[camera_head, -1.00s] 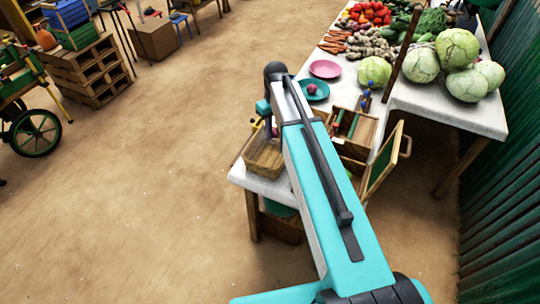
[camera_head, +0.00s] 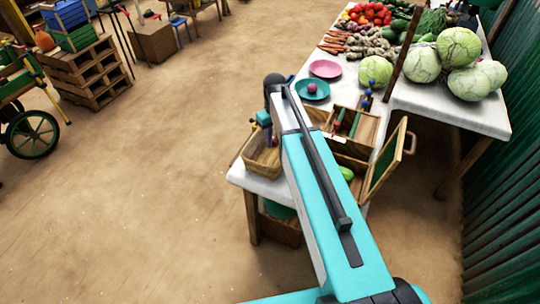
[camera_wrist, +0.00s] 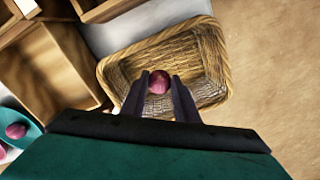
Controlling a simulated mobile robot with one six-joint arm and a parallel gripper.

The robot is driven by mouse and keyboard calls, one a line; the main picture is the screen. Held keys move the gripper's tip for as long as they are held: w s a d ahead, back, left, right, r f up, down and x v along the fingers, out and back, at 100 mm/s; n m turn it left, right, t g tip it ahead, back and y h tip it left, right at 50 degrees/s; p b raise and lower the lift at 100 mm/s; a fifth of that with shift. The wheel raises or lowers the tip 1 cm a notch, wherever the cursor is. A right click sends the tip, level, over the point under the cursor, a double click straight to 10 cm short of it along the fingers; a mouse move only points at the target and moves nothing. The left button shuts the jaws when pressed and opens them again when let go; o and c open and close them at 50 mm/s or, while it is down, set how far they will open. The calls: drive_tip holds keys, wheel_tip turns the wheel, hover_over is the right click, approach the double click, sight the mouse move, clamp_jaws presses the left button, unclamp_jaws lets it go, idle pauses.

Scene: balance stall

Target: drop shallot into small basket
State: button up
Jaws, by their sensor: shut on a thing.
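My gripper (camera_wrist: 160,88) is shut on a round purple-red shallot (camera_wrist: 158,82), which shows between the two dark fingertips in the wrist view. The small basket (camera_wrist: 213,55) is woven and tan, and the shallot appears over its inside in that view. I cannot tell exactly how high above the basket floor it is held. In the head view the basket (camera_head: 250,163) sits at the near left corner of the white table, and my arm hides its right part. My gripper (camera_head: 271,141) is above the basket there.
Another purple-red item (camera_head: 312,88) lies on a teal plate (camera_head: 323,94), with a pink plate (camera_head: 325,68) behind it. A wooden box (camera_head: 369,128) stands right of my arm. Cabbages (camera_head: 459,47) and other vegetables fill the table's back.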

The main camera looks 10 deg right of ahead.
drive_tip(key=o, duration=1.2)
drive_tip(key=shift+r, duration=0.1)
drive_tip(key=shift+r+b, duration=1.6)
drive_tip(key=shift+r, duration=5.2)
